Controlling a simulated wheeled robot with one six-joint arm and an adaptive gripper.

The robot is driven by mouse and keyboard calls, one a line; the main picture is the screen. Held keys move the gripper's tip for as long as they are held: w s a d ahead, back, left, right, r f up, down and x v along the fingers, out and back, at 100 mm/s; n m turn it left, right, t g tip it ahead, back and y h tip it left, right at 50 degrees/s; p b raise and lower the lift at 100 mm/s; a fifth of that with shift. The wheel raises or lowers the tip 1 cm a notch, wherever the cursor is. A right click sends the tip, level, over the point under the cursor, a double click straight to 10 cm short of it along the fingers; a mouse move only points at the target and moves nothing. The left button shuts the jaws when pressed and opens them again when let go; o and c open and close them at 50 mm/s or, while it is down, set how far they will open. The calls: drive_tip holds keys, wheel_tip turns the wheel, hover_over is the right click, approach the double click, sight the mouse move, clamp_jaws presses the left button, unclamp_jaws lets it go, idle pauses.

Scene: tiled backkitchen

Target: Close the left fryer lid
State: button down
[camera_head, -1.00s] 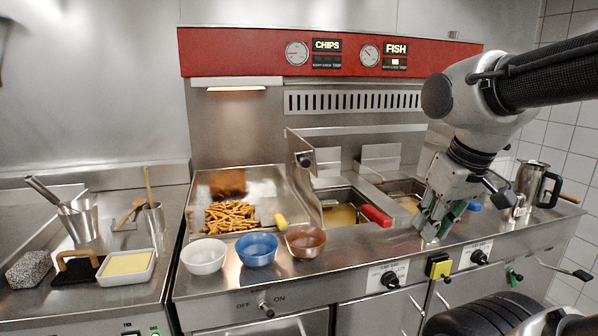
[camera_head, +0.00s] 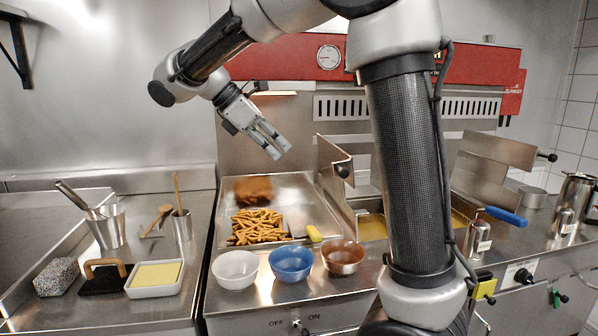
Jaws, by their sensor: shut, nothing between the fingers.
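My gripper (camera_head: 281,151) is shut and empty. It hangs in the air, left of the raised lid in the picture and apart from it, its fingers pointing down and to the right. My arm hides part of the fryers and the space between them.
The right fryer lid (camera_head: 496,151) also stands raised; a blue basket handle (camera_head: 507,216) juts out near it. Fries (camera_head: 258,226) lie in the steel tray (camera_head: 296,192) below my gripper. White (camera_head: 236,269), blue (camera_head: 291,263) and brown (camera_head: 343,257) bowls line the front edge.

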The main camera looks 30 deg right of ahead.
drive_tip(key=s+d+f, duration=0.3)
drive_tip(key=d+f, duration=0.4)
drive_tip(key=d, duration=0.4)
drive_tip(key=shift+n, duration=0.4)
